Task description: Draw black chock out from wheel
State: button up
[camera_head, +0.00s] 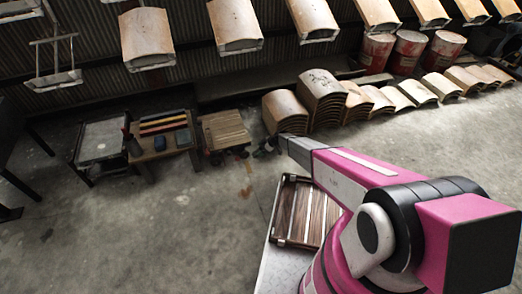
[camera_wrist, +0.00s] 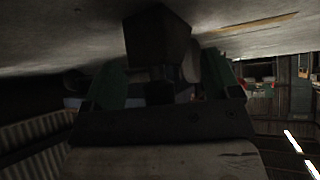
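My gripper (camera_head: 265,149) is small and dark in the head view, low near the floor, just right of a low wooden-decked cart (camera_head: 226,128). A dark wheel (camera_head: 244,153) shows at the cart's front right. I cannot make out the black chock apart from the gripper and wheel there. In the wrist view a dark block-like shape (camera_wrist: 158,35) stands in the middle, in front of my gripper. It may be the chock or part of the gripper; the picture is too dark to tell. Whether the fingers touch anything is hidden.
Stacked curved wooden panels (camera_head: 319,97) stand right behind the gripper. A small table (camera_head: 163,140) with coloured bars is left of the cart. Red drums (camera_head: 408,50) stand at the back. A crate of dark slats (camera_head: 306,212) is near me. Floor (camera_head: 150,220) at front left is clear.

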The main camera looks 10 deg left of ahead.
jog(key=v, duration=1.1)
dwell(0.3)
jog(key=s+d+r+m+h, duration=0.3)
jog(key=s+d+r+m, duration=0.3)
jog(key=s+d+r, duration=0.4)
jog(key=s+d+r+m+t+h, duration=0.1)
jog(key=s+d+r+m+h, duration=0.2)
jog(key=s+d+r+m, duration=0.4)
jog(key=s+d+r+m+h, duration=0.2)
jog(key=s+d+r+m, duration=0.4)
jog(key=s+d+r, duration=0.7)
jog(key=d+r, duration=0.3)
jog(key=r, duration=0.4)
jog(key=d+r, duration=0.3)
jog(key=r, duration=0.4)
jog(key=shift+d+m+h, duration=0.35)
jog(key=shift+m+h, duration=0.05)
